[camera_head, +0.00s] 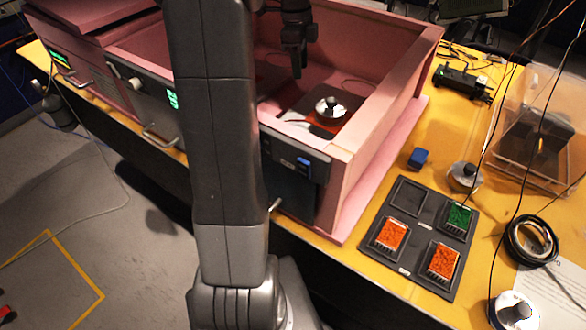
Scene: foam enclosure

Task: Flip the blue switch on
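The blue switch (304,169) sits on the dark front panel (292,160) of the pink foam enclosure, near its right front corner. It is small, and I cannot tell its position. My gripper (297,70) points down over the open enclosure, behind and above the switch and well apart from it. I cannot make out whether its fingers are open or shut. My arm crosses the middle of the view and hides part of the enclosure and front panels.
Pink enclosure walls (388,110) surround a silver-knobbed object (331,108). A blue block (418,158) and dark tray (408,257) with orange and green pieces lie right on the yellow table. Handles (160,136) stick out in front. A clear box (540,125) stands far right.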

